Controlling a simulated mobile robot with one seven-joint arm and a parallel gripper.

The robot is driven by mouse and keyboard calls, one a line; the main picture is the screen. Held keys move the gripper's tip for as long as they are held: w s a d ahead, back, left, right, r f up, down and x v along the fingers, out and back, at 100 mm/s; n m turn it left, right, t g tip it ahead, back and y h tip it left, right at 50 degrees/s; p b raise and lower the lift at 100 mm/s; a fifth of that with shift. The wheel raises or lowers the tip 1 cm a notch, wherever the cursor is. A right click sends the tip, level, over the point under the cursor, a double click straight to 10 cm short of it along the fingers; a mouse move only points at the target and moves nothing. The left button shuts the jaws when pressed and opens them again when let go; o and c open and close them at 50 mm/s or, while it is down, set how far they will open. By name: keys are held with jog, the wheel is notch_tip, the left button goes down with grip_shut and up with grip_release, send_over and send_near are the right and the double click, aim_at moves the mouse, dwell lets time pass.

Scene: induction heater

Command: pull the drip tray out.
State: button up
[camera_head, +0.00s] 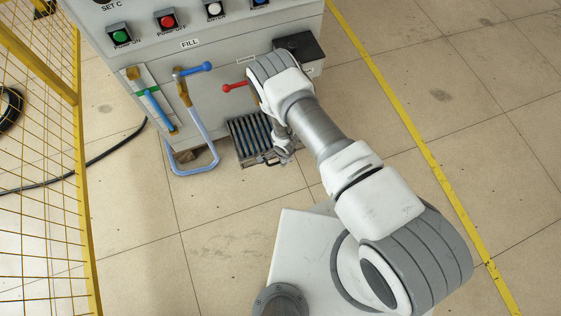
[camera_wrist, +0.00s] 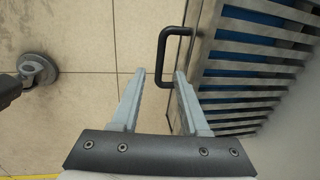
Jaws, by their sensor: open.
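The drip tray (camera_head: 249,136) is a slatted metal grate with blue showing between the slats, low at the front of the grey machine. In the wrist view the tray (camera_wrist: 262,52) fills the right side, and its black bar handle (camera_wrist: 162,55) sticks out from its front edge. My gripper (camera_head: 284,157) is at the tray's front right in the head view. In the wrist view my gripper (camera_wrist: 160,74) is open, with the handle bar showing between and beyond the fingertips. I cannot tell whether a finger touches it.
The machine (camera_head: 215,100) carries a blue pipe (camera_head: 208,135), a blue-handled valve (camera_head: 195,69), a red-handled valve (camera_head: 234,87) and a black box (camera_head: 300,47) above the tray. A yellow mesh fence (camera_head: 40,150) stands at left. The tiled floor before the tray is clear.

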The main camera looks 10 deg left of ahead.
jog(key=shift+w+a+f+b, duration=0.1)
jog(key=shift+w+f+b, duration=0.1)
jog(key=shift+f, duration=0.55)
jog(key=shift+w+a+f+b, duration=0.1)
jog(key=shift+f+b, duration=0.1)
jog(key=shift+f, duration=0.55)
jog(key=shift+c, duration=0.2)
grip_shut()
